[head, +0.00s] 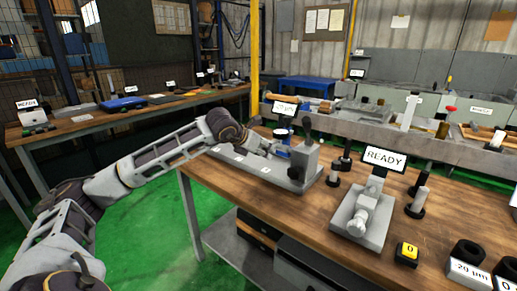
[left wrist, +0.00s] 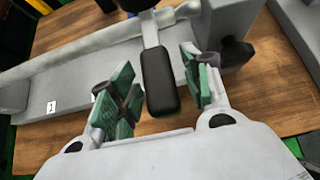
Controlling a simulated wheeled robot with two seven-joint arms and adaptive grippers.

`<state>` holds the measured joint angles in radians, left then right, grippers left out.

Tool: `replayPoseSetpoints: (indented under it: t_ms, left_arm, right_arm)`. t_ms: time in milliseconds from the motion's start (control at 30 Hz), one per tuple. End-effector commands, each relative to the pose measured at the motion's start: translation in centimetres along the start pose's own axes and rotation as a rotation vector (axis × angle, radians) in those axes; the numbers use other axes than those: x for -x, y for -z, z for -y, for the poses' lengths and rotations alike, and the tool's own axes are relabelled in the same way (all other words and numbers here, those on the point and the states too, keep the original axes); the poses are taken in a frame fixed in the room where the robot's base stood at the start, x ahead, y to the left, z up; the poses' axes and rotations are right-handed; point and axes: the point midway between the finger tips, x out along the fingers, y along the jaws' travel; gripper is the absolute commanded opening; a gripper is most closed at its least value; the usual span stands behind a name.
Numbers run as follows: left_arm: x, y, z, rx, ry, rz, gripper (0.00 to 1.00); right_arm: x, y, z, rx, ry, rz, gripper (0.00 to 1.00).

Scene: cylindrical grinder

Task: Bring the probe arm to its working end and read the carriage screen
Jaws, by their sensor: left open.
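My left gripper (head: 274,149) reaches the grey bench device (head: 300,165) on the wooden table. In the left wrist view the left gripper (left wrist: 160,90) is open, its green-padded fingers on either side of a black grip (left wrist: 160,82) on a light metal arm, apparently the probe arm. A gap shows around the grip. The device's long grey base (left wrist: 80,75) lies beneath. A small screen (head: 285,108) stands above the device, probably the carriage screen; its text ends in what looks like "µm", but the figure is unclear. My right gripper is not in view.
Right of the device stands a grey instrument (head: 362,218) with a screen (head: 384,158) reading READY. A grinder bed (head: 400,135) runs behind. Green floor (head: 150,250) is clear at left.

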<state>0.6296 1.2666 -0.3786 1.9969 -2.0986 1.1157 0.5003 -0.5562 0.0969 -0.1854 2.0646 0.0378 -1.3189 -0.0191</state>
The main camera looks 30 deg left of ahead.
Motion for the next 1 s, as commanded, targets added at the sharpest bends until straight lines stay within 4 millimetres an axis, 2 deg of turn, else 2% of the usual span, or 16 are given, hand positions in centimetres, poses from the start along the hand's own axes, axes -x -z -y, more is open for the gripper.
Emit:
replayPoseSetpoints:
  t_ms: [267,1000]
  left_arm:
    - [0.7,0.0,-0.1,0.001,-0.001,0.001,0.48]
    - [5.4,0.0,-0.1,-0.001,-0.002,0.001,0.48]
  right_arm:
    - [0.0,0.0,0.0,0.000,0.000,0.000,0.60]
    - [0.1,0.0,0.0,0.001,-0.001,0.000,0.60]
